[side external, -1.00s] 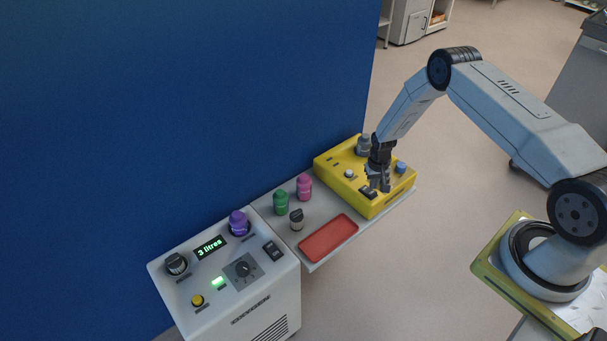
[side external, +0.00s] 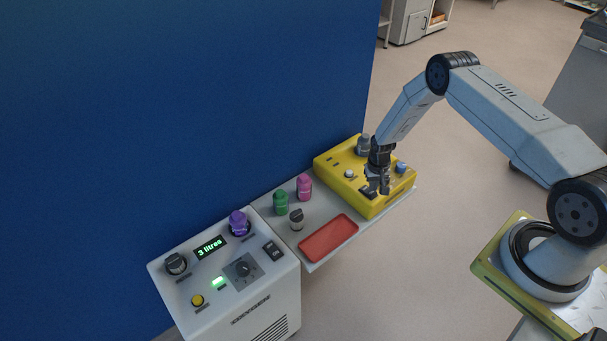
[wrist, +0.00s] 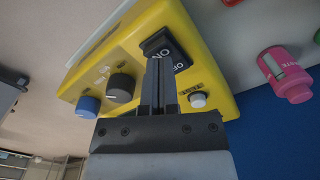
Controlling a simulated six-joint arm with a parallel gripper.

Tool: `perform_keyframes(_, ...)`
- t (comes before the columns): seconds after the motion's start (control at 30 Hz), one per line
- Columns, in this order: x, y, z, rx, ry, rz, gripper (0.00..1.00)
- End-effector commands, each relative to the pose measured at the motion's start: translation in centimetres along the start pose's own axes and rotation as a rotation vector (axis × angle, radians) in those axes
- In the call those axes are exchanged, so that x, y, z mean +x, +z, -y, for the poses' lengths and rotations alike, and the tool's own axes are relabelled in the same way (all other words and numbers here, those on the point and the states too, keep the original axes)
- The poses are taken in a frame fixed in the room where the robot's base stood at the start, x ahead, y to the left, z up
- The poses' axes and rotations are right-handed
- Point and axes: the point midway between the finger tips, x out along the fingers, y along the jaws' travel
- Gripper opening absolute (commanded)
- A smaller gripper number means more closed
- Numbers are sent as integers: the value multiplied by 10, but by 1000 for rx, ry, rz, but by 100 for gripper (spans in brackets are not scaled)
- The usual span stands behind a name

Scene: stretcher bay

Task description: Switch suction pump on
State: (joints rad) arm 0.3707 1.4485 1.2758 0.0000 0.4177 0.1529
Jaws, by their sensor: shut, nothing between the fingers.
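The yellow suction pump (side external: 331,165) stands at the right end of the shelf, and it fills much of the wrist view (wrist: 195,25). Its black rocker switch, marked ON and OFF, shows in the wrist view (wrist: 182,57). My gripper (side external: 376,192) is shut and empty, pointing down over the front of the pump. In the wrist view its closed fingertips (wrist: 161,58) are at the rocker, overlapping its lettering. I cannot tell whether they touch it or which way it is tipped.
The pump also carries a blue knob (wrist: 88,105), a dark knob (wrist: 121,87) and a white button (wrist: 198,100). A red tray (side external: 328,238) and green (side external: 281,203) and pink (side external: 304,187) bottles share the shelf. The white oxygen unit (side external: 262,293) stands at left, by a blue wall (side external: 180,110).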

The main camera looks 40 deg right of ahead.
Motion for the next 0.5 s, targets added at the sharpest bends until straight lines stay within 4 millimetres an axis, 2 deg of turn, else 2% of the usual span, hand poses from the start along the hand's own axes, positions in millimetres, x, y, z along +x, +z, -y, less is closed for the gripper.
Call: perform_keyframes(0.5,6,0,0,0,0,-1,0)
